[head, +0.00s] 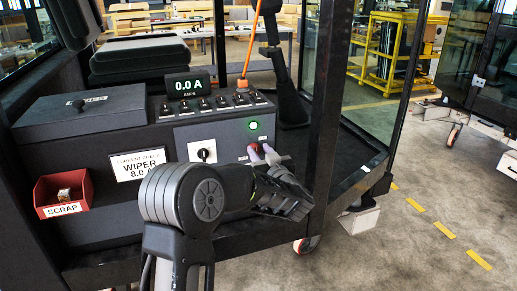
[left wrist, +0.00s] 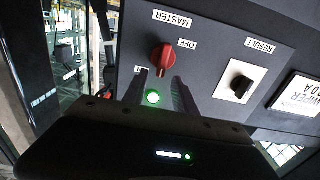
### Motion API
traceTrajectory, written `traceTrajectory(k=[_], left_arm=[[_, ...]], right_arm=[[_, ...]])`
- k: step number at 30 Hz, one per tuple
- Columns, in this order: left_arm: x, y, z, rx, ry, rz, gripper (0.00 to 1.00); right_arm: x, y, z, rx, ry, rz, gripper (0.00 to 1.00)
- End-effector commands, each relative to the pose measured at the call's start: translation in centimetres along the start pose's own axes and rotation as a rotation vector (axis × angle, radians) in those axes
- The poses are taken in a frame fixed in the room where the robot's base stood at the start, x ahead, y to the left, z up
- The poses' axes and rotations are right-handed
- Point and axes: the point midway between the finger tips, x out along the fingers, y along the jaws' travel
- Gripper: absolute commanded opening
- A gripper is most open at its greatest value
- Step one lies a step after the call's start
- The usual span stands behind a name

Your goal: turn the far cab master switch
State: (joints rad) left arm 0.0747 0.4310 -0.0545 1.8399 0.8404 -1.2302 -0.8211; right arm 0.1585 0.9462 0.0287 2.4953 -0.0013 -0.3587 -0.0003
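The red master switch (left wrist: 162,57) is a rotary knob on the grey cab panel, with MASTER and OFF labels beside it in the left wrist view, which shows the panel upside down. In the head view the red knob (head: 255,147) is partly hidden by my left gripper (head: 264,154). In the left wrist view my left gripper (left wrist: 159,78) has its two fingers apart, with the tips close to either side of the knob; I cannot tell whether they touch it. A lit green lamp (left wrist: 152,98) shows between the fingers; it also shows in the head view (head: 253,125). My right gripper is not in view.
A black RESULT knob (left wrist: 239,86) sits beside the master switch. The ammeter (head: 188,85) reads 0.0 A above a row of toggle switches (head: 213,104). A red scrap bin (head: 62,211) hangs at the left. A dark cab post (head: 325,110) stands right of the panel.

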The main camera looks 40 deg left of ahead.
Motion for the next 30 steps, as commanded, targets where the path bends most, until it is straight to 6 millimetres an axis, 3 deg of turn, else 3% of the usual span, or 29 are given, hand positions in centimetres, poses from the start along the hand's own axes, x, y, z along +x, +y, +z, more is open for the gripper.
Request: traceTrajectory(k=[5, 13, 25, 30], left_arm=[[1.45, 0.01, -0.01, 0.000, 0.000, 0.000, 0.34], [1.55, 0.02, 0.01, 0.000, 0.000, 0.001, 0.34], [1.52, 0.03, 0.01, 0.000, 0.000, 0.001, 0.01], [1.52, 0.03, 0.02, 0.000, 0.000, 0.001, 0.00]], right_arm=[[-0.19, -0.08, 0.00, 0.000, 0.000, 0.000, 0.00], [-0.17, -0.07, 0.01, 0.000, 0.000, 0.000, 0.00], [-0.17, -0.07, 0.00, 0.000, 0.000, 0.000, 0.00], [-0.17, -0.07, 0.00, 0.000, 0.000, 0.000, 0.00]])
